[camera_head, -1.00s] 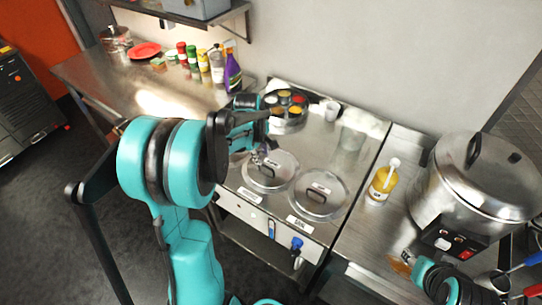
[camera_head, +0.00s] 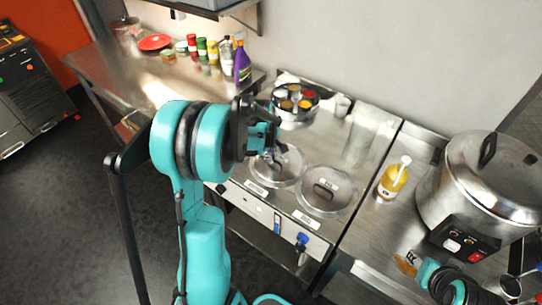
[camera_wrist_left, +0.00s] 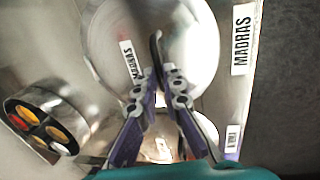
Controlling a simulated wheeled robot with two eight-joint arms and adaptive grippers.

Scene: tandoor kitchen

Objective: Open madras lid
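The madras lid (camera_head: 292,176) is a round steel lid on the left pot well in the head view, with a dark handle. It lies flat and seems seated. In the left wrist view the lid (camera_wrist_left: 103,38) carries a MADRAS label, and a larger MADRAS label (camera_wrist_left: 242,40) is on the counter front. My left gripper (camera_wrist_left: 160,72) is over this lid, its fingertips close together at the near end of the dark handle (camera_wrist_left: 156,47). Whether they grip it is unclear. The left gripper also shows in the head view (camera_head: 279,158). My right arm is at the lower right, its gripper unclear.
A second steel lid (camera_head: 345,198) sits just right of the madras lid. A round spice tin (camera_head: 296,116) stands behind. A yellow bottle (camera_head: 392,181) and a large steel pot (camera_head: 455,195) stand to the right. Counter between the lids and wall is mostly clear.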

